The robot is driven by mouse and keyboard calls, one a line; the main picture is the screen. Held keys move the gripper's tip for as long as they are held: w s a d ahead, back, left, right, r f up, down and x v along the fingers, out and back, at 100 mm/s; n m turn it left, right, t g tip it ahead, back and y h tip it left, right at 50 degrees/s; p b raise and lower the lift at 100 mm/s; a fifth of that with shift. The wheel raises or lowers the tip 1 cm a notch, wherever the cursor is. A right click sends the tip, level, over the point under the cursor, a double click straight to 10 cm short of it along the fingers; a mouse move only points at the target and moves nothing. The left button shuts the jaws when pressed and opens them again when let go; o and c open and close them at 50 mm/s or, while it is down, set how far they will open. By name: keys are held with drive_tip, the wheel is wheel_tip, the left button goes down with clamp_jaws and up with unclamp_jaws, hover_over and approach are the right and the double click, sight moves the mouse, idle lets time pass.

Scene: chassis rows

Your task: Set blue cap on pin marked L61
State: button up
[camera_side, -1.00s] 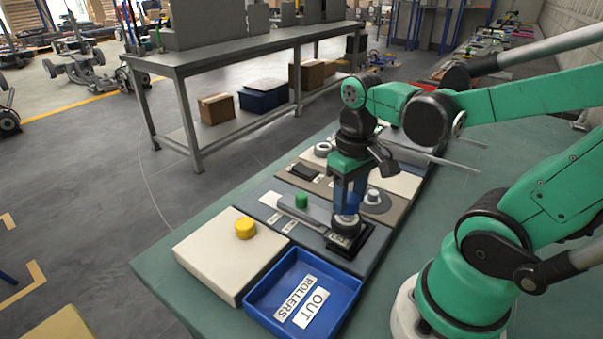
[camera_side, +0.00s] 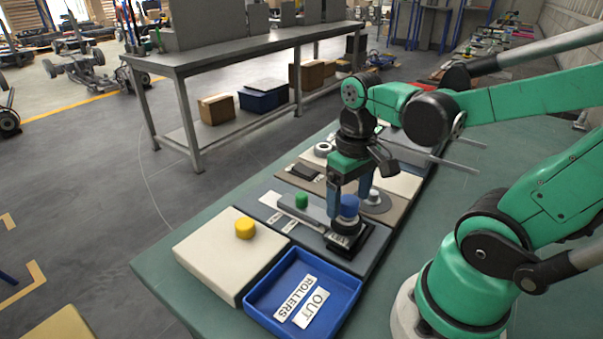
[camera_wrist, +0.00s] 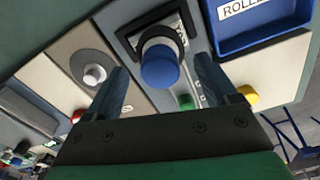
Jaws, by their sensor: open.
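The blue cap (camera_side: 349,205) sits upright on top of a grey round post that rises from a black base (camera_side: 346,242) with a white label. I cannot read the label surely. In the wrist view the blue cap (camera_wrist: 160,68) covers the top of the post, so the pin under it is hidden. My gripper (camera_side: 349,200) is open, its two blue fingers standing apart on either side of the cap. The wrist view shows gaps between the cap and both fingers of my gripper (camera_wrist: 161,66).
A green cap (camera_side: 301,200) stands on a grey bar beside the post, and a yellow cap (camera_side: 245,228) on a cream block. A blue tray (camera_side: 262,317) with "OUT" and "ROLLERS" labels lies in front. A grey knob on a disc (camera_side: 374,197) is behind.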

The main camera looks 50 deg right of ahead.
drive_tip(key=shift+r, duration=2.8)
wheel_tip(320, 180, up, 7)
drive_tip(key=w+a+f+n+t, duration=0.3)
drive_tip(key=w+a+f+t, duration=0.2)
drive_tip(key=w+f+t, duration=0.1)
wheel_tip(320, 180, down, 3)
drive_tip(key=shift+w+a+r+t, duration=0.2)
drive_tip(key=shift+w+a+t, duration=0.1)
drive_tip(key=shift+t, duration=0.3)
